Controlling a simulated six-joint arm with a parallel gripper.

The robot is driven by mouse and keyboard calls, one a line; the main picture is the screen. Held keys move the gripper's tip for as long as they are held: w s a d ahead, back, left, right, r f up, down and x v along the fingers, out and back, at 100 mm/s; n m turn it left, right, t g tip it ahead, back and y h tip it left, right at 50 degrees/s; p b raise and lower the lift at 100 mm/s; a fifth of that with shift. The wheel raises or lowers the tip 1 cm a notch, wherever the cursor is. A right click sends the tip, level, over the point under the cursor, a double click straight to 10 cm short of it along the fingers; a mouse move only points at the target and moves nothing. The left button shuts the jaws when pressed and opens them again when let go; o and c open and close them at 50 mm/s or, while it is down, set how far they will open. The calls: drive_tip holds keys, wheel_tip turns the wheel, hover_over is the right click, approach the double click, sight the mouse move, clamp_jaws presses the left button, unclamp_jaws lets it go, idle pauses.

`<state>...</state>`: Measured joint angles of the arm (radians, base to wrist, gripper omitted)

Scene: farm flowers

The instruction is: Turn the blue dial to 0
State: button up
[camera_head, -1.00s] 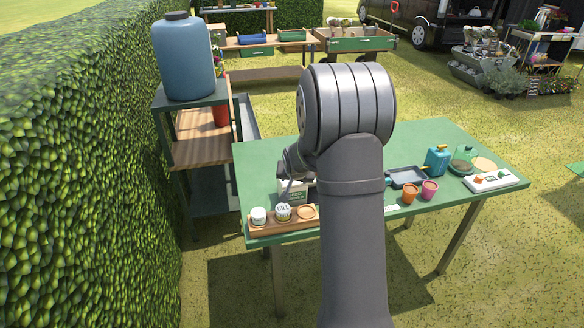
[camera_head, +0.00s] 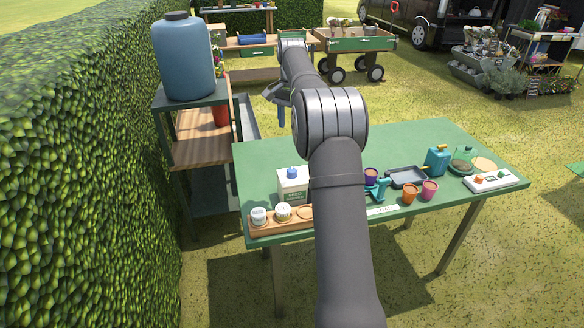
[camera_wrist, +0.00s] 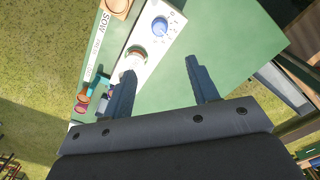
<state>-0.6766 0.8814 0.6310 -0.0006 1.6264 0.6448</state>
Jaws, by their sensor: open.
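The blue dial (camera_head: 292,173) sits on top of a white box (camera_head: 293,186) near the front left of the green table. In the wrist view the dial (camera_wrist: 159,26) is at the top, on a white face with small marks around it. Its setting is too small to read. My gripper (camera_wrist: 160,68) is open and empty, its two dark fingers apart and short of the dial in the picture. In the head view my gripper (camera_head: 276,97) is raised beyond the table's back edge, small and partly unclear, well away from the dial.
A wooden holder (camera_head: 264,228) with white-lidded jars stands in front of the box. The back of the green table (camera_head: 420,138) is clear.

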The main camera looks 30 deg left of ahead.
sight(292, 170)
wheel_tip(292, 170, down, 17)
drive_tip(key=shift+f, duration=0.15)
idle(0.4)
drive_tip(key=c, duration=1)
